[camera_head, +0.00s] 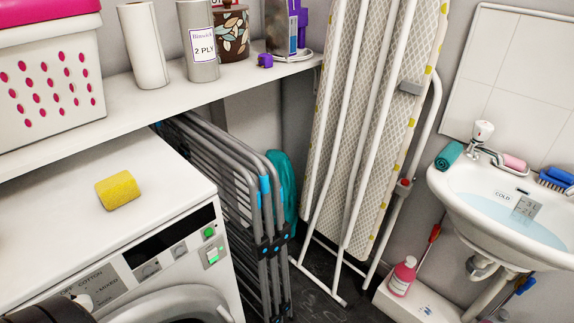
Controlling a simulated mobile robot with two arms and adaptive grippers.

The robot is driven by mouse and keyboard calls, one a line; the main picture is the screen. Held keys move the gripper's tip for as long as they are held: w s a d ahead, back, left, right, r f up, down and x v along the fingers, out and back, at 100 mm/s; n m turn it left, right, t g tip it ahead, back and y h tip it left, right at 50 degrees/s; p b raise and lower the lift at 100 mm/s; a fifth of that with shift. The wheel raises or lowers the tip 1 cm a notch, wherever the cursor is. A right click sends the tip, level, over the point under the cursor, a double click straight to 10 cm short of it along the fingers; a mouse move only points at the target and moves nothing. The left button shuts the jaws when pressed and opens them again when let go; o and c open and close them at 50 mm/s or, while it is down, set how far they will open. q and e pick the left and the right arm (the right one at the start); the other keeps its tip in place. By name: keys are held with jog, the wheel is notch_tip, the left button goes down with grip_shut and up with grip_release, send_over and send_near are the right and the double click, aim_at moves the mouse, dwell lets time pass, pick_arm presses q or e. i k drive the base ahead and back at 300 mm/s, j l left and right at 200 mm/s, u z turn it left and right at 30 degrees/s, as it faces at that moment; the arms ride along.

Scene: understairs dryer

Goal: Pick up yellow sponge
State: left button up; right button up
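A yellow sponge (118,190) lies on the white top of the dryer (55,215), near its middle and back from the front edge. It looks like a short, rounded block, and nothing touches it from above. Neither my left nor my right gripper can be made out in the head view. A dark rounded shape cuts into the bottom left corner in front of the dryer's control panel; I cannot tell whether it is part of my arm.
A shelf (120,105) behind the dryer holds a pink-lidded basket (50,85), paper rolls (143,45) and a patterned canister (231,35). A folded drying rack (260,215) and ironing board (365,130) stand right of the dryer. A sink (500,210) is far right.

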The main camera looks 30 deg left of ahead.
aim_at(115, 191)
jog(key=u, duration=1.95)
jog(key=k+j, duration=0.05)
